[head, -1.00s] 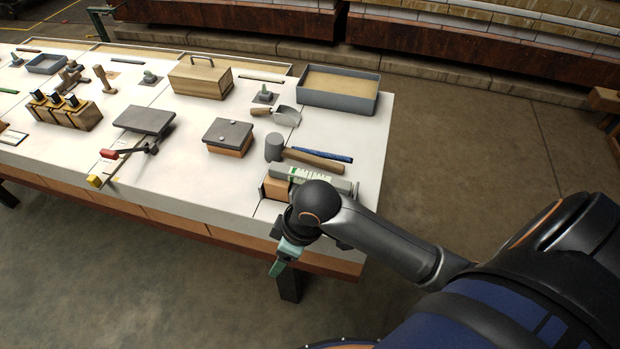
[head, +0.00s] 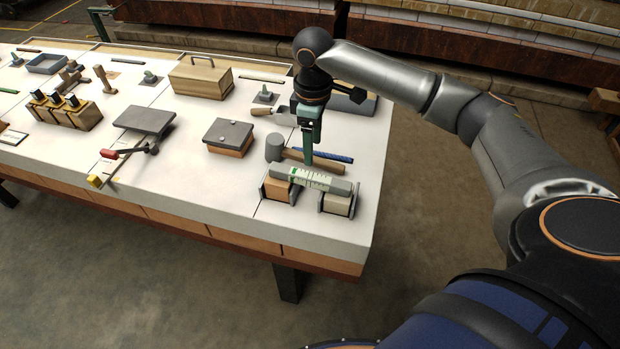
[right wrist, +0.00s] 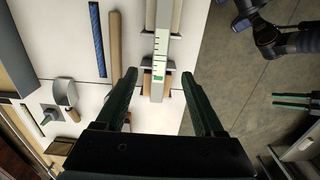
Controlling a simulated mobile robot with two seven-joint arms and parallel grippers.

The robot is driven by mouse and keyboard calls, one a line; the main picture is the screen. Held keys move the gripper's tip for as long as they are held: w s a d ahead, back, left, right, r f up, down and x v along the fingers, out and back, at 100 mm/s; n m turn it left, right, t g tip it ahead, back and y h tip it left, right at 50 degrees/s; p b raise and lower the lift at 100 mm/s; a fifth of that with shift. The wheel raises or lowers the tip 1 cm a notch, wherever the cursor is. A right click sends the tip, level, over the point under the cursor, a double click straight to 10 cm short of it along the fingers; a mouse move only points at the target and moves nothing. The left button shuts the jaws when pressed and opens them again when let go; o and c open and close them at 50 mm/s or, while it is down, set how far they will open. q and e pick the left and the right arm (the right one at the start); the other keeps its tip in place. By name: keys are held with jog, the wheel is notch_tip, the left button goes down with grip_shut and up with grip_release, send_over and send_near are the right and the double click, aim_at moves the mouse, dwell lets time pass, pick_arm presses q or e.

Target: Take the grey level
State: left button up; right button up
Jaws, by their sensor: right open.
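The grey level (head: 340,186) is a grey bar with a pale, marked green-and-white label. It lies level across two supports, each a block with dark plates, near the table's front right corner. In the right wrist view the level (right wrist: 162,22) runs up and down the picture. My right gripper (head: 308,162) points down over the level, at its labelled part. In the right wrist view its open fingers (right wrist: 159,73) appear on either side of the level, with nothing held. Whether the fingertips are above it or at its height I cannot tell.
A mallet (head: 318,162) and a blue rod (head: 338,157) lie just behind the level. A wooden box with a grey lid (head: 229,133) stands to the left.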

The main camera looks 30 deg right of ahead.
aim_at(310, 175)
jog(key=f, duration=1)
jog(key=shift+w+a, duration=0.15)
jog(key=shift+a, duration=0.05)
grip_shut()
dwell(0.4)
